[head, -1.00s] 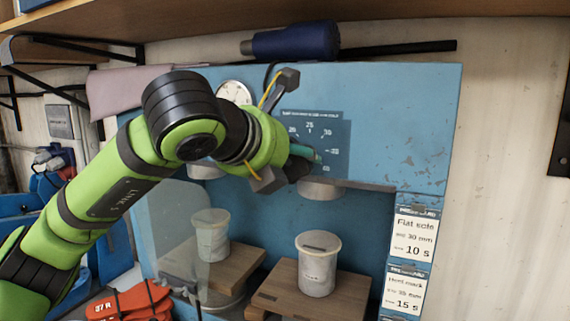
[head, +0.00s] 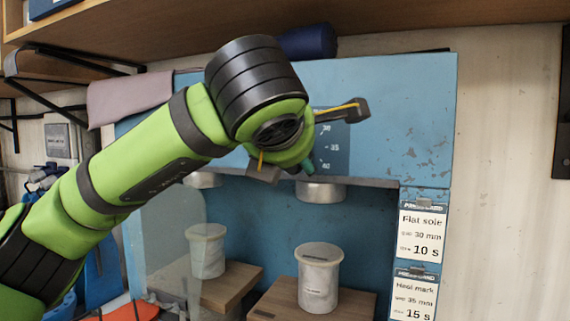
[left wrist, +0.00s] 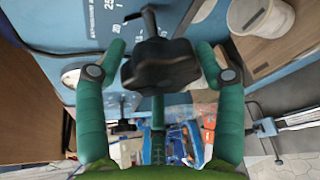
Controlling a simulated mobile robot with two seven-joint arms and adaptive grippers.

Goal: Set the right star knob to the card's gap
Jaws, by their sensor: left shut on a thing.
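The black star knob (left wrist: 160,68) shows in the left wrist view between the two green fingers of my left gripper (left wrist: 160,50), which are shut on it. In the head view my wrist hides the knob, and only a bit of green fingertip (head: 308,166) shows. The dark dial plate (head: 335,150) on the blue press shows 35 and 40; my wrist covers its left part. In the wrist view the plate (left wrist: 93,30) shows 25. The upper card (head: 423,233) reads Flat sole, 30 mm, 10 s. The lower card (head: 415,297) reads Heel mark, 35 mm, 15 s. My right gripper is out of view.
White cylinders (head: 318,280) and (head: 207,252) stand on wooden blocks under the metal press heads (head: 320,192). A clear shield (head: 172,245) stands at the left. A wooden shelf (head: 420,14) with a dark blue roll (head: 308,42) is above.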

